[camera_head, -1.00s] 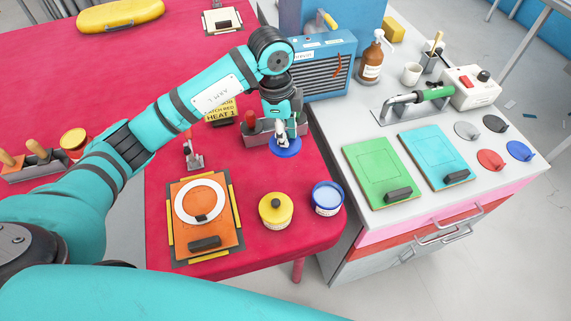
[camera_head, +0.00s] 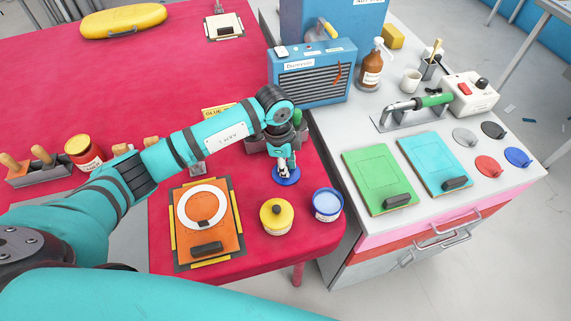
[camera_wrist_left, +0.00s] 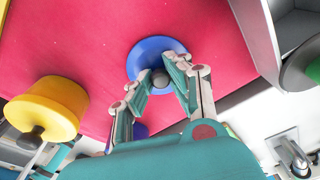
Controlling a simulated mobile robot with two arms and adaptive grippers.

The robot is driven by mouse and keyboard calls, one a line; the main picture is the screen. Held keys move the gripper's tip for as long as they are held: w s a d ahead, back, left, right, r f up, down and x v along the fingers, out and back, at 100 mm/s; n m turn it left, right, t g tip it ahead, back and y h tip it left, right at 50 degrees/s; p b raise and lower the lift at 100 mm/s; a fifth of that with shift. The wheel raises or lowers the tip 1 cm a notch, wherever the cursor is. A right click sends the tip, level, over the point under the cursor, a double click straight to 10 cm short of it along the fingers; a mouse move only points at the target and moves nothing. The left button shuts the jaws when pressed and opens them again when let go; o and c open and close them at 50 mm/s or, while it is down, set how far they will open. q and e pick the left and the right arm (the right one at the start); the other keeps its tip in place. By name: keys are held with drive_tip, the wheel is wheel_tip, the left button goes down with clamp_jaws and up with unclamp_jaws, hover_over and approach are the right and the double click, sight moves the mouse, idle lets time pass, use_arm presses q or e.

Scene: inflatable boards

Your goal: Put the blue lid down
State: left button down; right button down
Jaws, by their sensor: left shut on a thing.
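My left gripper (camera_head: 284,165) is shut on the blue lid (camera_head: 286,176), holding it by its dark knob. The lid is level, over the red table just behind the jars. I cannot tell whether it touches the table. In the left wrist view, my left gripper (camera_wrist_left: 161,80) has its fingertips on either side of the knob, and the round blue lid (camera_wrist_left: 155,53) shows beyond them. An open blue-rimmed jar (camera_head: 327,205) with pale blue contents stands to the lid's lower right. My right gripper is not in view.
A yellow-lidded jar (camera_head: 277,216) stands close by, left of the open jar. An orange board (camera_head: 224,228) with a white ring lies farther left. A grey bench (camera_head: 335,130) holds green and teal boards. The red table (camera_head: 312,172) is bare right of the lid.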

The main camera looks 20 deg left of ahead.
use_arm(q)
drive_tip(key=shift+f, duration=0.1)
drive_tip(key=c, duration=1.3)
unclamp_jaws()
drive_tip(key=shift+o, duration=0.2)
wheel_tip(320, 180, up, 12)
drive_tip(key=a+b, duration=0.1)
drive_tip(key=b, duration=0.1)
drive_tip(key=shift+s+a, duration=0.15)
drive_tip(key=shift+s, duration=0.05)
